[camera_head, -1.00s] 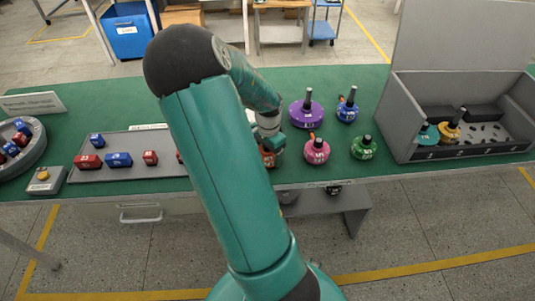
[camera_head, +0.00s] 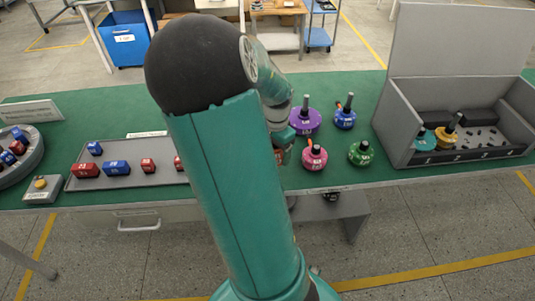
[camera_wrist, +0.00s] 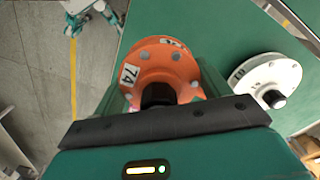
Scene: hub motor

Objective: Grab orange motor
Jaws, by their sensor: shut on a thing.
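The orange motor (camera_wrist: 160,62) is a round flanged disc with a white "74" label and a dark central shaft. In the wrist view it sits between the fingers of my gripper (camera_wrist: 160,92), which is shut on it. Its lower part is hidden by the gripper body. In the head view my gripper (camera_head: 284,148) is partly behind my arm, and the orange motor is hardly visible there. The wrist view shows the motor overlapping the green table's edge; its height above the table is hard to tell.
A white motor (camera_wrist: 265,76) lies beside the orange one. Purple (camera_head: 305,121), pink (camera_head: 314,158), blue (camera_head: 345,119) and green (camera_head: 361,154) motors stand right of my gripper. A grey open box (camera_head: 395,140) holds teal and yellow motors. A grey tray (camera_head: 130,182) lies left.

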